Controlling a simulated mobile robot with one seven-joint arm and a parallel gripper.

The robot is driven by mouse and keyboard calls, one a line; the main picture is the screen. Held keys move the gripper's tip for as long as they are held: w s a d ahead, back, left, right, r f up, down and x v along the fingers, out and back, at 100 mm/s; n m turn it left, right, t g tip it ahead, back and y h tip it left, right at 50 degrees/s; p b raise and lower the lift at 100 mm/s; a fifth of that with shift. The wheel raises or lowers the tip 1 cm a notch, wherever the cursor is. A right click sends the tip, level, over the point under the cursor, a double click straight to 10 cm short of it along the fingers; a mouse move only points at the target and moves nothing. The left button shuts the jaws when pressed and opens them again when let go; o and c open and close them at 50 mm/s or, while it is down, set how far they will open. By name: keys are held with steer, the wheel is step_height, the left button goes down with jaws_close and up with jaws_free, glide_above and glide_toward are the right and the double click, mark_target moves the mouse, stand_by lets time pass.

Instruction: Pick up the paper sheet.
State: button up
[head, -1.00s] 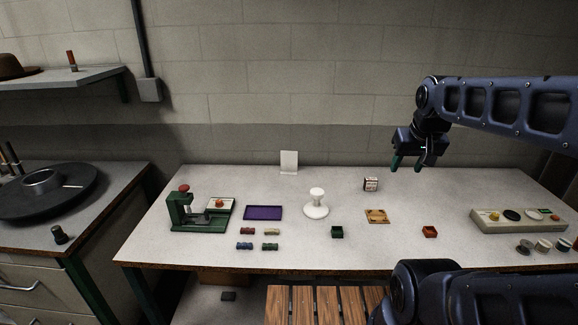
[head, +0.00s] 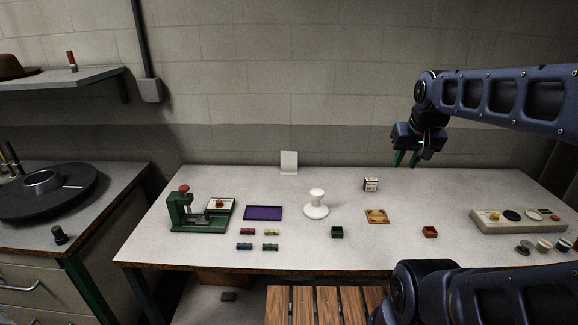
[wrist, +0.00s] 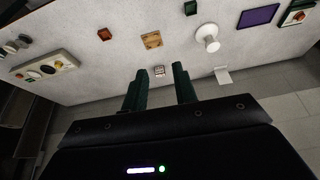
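A plain white upright sheet or card (head: 289,162) stands at the back edge of the table, left of the middle. In the wrist view it is a small white shape (wrist: 222,76) to the right of the fingers. A flat tan piece (head: 376,216) lies right of the middle; I cannot tell whether it is paper. My gripper (head: 405,160) hangs above the back right of the table, clear of everything. In the wrist view its two green fingers (wrist: 158,84) are apart with nothing held between them.
A small patterned box (head: 370,184) stands near the back. A white knobbed stand (head: 316,204), purple tray (head: 263,213), green press (head: 187,210) and several small blocks are on the table. A control panel (head: 518,221) sits at the right. The back right is clear.

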steer(key=w+a+r+m, duration=0.2)
steer(key=w+r, duration=0.2)
steer(key=w, duration=0.5)
steer(key=m+g, duration=0.5)
steer(key=m, duration=1.1)
glide_above(289, 163)
step_height(289, 163, down, 22)
steer(key=shift+f, duration=5.8)
jaws_close()
